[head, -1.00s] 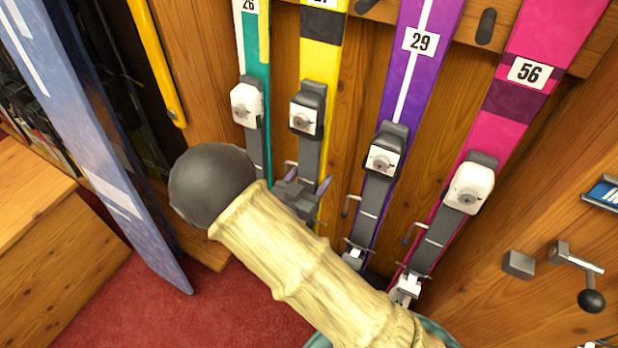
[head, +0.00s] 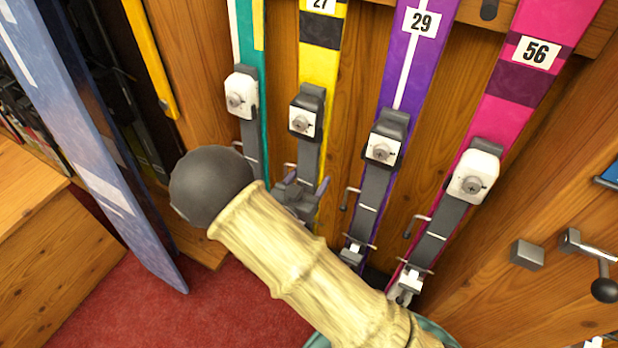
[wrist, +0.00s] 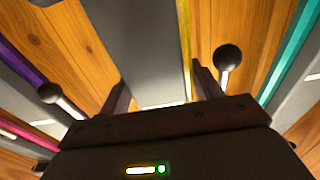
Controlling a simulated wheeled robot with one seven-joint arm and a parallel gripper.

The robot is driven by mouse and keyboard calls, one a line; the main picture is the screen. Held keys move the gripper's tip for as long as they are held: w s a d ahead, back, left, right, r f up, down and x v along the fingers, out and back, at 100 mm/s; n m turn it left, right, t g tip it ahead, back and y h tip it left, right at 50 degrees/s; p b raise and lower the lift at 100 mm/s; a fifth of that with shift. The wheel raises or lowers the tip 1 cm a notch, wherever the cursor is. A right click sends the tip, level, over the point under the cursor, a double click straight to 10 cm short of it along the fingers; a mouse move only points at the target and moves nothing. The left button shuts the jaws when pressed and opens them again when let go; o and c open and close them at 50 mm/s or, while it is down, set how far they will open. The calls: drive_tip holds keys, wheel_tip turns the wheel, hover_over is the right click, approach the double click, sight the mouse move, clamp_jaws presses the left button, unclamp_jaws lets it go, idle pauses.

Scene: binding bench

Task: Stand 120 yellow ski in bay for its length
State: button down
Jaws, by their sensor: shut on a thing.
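The yellow ski (head: 318,65) stands upright against the wooden wall, between the teal and purple skis. It has a black band, a label reading 27 and a grey binding. My gripper (head: 304,192) is shut on it at the grey part below the binding's toe piece. In the wrist view the fingers (wrist: 163,90) flank a broad grey plate, with a thin yellow edge of the ski (wrist: 185,35) on its right. My arm hides the ski's lower end, so I cannot tell whether it rests on anything.
A teal ski (head: 247,35) stands to the left; a purple ski (head: 410,75) and a pink ski (head: 515,90) stand to the right. Pegs such as (head: 489,9) stick out of the upper rail. A blue ski (head: 75,120) leans at far left above red carpet (head: 110,315).

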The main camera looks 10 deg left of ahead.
drive_tip(key=shift+r, duration=0.1)
drive_tip(key=shift+c, duration=1.2)
unclamp_jaws()
drive_tip(key=shift+o, duration=0.6)
drive_tip(key=shift+s, duration=0.15)
drive_tip(key=p+v, duration=0.2)
drive_tip(key=v, duration=1)
drive_tip(key=shift+s+a, duration=0.2)
drive_tip(key=shift+s, duration=0.2)
idle(0.5)
